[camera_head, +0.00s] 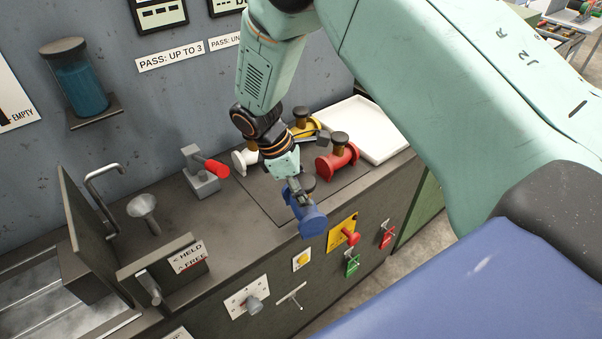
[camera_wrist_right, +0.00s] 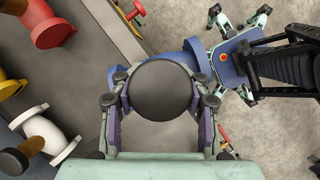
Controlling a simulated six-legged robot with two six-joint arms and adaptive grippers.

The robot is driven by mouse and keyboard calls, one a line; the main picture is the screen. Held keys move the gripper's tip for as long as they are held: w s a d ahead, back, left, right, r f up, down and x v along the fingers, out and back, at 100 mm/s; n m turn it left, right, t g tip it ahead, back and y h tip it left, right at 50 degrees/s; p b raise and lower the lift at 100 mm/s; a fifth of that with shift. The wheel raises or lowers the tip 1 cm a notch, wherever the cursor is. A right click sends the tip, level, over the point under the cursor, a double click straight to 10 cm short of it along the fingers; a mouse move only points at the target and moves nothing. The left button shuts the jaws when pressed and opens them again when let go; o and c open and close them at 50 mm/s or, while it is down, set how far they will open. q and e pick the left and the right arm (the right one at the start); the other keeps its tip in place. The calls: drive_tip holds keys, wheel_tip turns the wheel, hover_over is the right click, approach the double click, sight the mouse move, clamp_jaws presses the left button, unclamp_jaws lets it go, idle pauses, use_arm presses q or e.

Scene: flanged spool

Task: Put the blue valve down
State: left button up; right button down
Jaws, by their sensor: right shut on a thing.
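The blue valve (camera_head: 312,222) is a flanged spool with a round dark knob (camera_wrist_right: 160,90) on top. My right gripper (camera_head: 298,190) is shut on it; in the right wrist view the two fingers stand on either side of the knob. In the head view the valve is at the front edge of the bench, in front of the other valves. Its blue body shows partly behind the knob in the wrist view (camera_wrist_right: 185,55). I cannot tell whether its underside touches anything. My left gripper is not in view.
A red valve (camera_head: 337,162), a yellow valve (camera_head: 312,129) and a white valve (camera_head: 241,160) stand on the grey bench (camera_head: 232,207) behind. A white tray (camera_head: 385,140) lies at the back right. A red-handled clamp (camera_head: 205,172) and a metal funnel (camera_head: 145,207) are to the left.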

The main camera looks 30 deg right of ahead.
drive_tip(key=s+a+f+m+g+y+b, duration=0.1)
drive_tip(key=s+a+f+m+y+b, duration=0.1)
drive_tip(key=s+a+f+m+b, duration=0.2)
drive_tip(key=s+a+f+m+g+y+b, duration=0.1)
drive_tip(key=s+a+f+m+b, duration=0.3)
drive_tip(key=f+m+b, duration=0.4)
drive_tip(key=s+y+b, duration=0.1)
drive_tip(key=b, duration=0.4)
drive_tip(key=shift+a, duration=0.3)
